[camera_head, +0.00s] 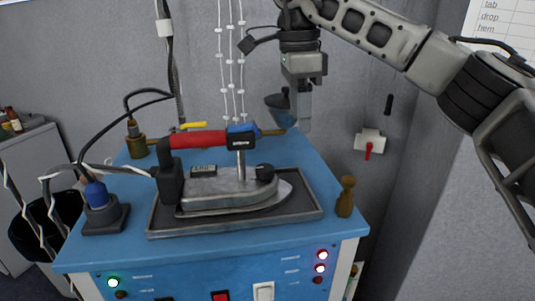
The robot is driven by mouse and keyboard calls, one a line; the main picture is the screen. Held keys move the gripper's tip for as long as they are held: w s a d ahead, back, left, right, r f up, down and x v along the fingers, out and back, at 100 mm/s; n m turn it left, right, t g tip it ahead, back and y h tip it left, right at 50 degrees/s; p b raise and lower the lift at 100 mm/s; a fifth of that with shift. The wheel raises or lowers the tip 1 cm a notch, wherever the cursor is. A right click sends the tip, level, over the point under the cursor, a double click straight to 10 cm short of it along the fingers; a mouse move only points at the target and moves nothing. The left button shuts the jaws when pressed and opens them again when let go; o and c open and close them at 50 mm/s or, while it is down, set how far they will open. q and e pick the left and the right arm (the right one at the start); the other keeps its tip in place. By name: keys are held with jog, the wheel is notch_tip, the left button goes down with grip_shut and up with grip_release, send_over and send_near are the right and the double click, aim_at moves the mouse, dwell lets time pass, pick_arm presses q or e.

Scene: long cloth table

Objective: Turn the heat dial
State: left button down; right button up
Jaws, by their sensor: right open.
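A grey iron (232,191) rests on a dark tray (307,209) on the blue table. It has a red and blue handle (198,139) held up by a thin post. A round black dial (265,172) sits on top of the iron, right of the post; it looks like the heat dial, but its markings are too small to read. My right gripper (291,122) points down above and slightly right of the dial, clearly apart from it. It is open, with nothing seen between its fingers. My left gripper is not in view.
Cables hang at the left. The front panel (190,280) carries lights and switches. A wall is close behind.

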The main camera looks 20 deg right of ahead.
notch_tip(320, 180, up, 5)
jog(key=w+n+g+y, duration=0.1)
jog(key=n+y, duration=0.3)
jog(key=n, duration=0.1)
jog(key=n+y+b, duration=0.1)
jog(key=b, duration=0.3)
send_near(267, 167)
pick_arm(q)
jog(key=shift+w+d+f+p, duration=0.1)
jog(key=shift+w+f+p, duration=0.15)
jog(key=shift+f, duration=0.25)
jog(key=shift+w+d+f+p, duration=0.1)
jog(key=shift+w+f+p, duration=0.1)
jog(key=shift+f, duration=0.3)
pick_arm(e)
jog(key=x, duration=0.8)
jog(key=shift+f, duration=0.2)
jog(key=c, duration=1)
